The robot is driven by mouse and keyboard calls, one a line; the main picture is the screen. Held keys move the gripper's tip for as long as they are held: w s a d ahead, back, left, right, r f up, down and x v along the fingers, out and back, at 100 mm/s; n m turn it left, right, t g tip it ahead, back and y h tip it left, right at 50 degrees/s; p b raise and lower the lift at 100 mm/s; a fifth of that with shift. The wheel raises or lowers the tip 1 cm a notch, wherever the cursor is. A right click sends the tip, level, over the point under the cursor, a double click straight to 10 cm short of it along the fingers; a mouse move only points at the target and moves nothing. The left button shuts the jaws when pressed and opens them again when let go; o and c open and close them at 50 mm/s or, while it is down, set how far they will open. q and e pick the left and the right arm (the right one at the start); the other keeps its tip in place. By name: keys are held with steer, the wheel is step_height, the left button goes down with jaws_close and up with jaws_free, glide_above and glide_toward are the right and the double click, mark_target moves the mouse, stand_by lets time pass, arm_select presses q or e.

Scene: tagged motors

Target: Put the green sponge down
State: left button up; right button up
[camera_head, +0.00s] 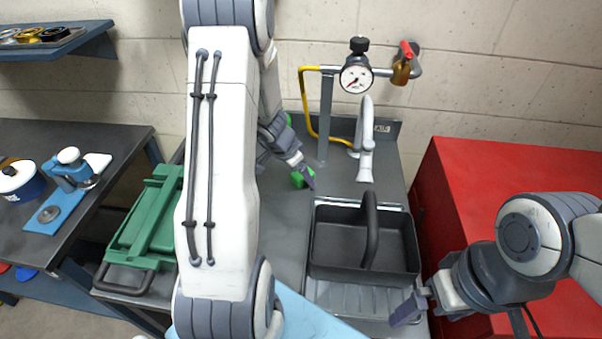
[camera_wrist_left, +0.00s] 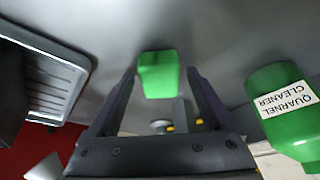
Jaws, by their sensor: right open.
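The green sponge (camera_head: 298,181) is a small block on the dark grey worktop, behind the black basket. In the left wrist view the sponge (camera_wrist_left: 157,75) shows at the fingertips, with a narrow gap on each side. My left gripper (camera_head: 306,176) reaches down at the sponge and partly hides it in the head view. In the wrist view its two fingers (camera_wrist_left: 160,80) are spread and not closed on the sponge. My right gripper (camera_head: 408,302) is open and empty, low at the right, near the basket's front right corner.
A black basket (camera_head: 335,271) with an upright handle stands over the ribbed sink area. The tap (camera_head: 365,150) and pressure gauge (camera_head: 356,79) stand behind. A green cleaner bottle (camera_wrist_left: 285,110) is beside my left gripper. A green case (camera_head: 150,218) lies left; a red cabinet (camera_head: 465,195) is right.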

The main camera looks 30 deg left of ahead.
arm_select(q)
steer(key=shift+r+p, duration=0.35)
steer(key=shift+r, duration=0.1)
steer(key=p+v, duration=0.2)
steer(key=v, duration=0.9)
steer(key=shift+s+a+r, duration=0.1)
steer(key=shift+s, duration=0.1)
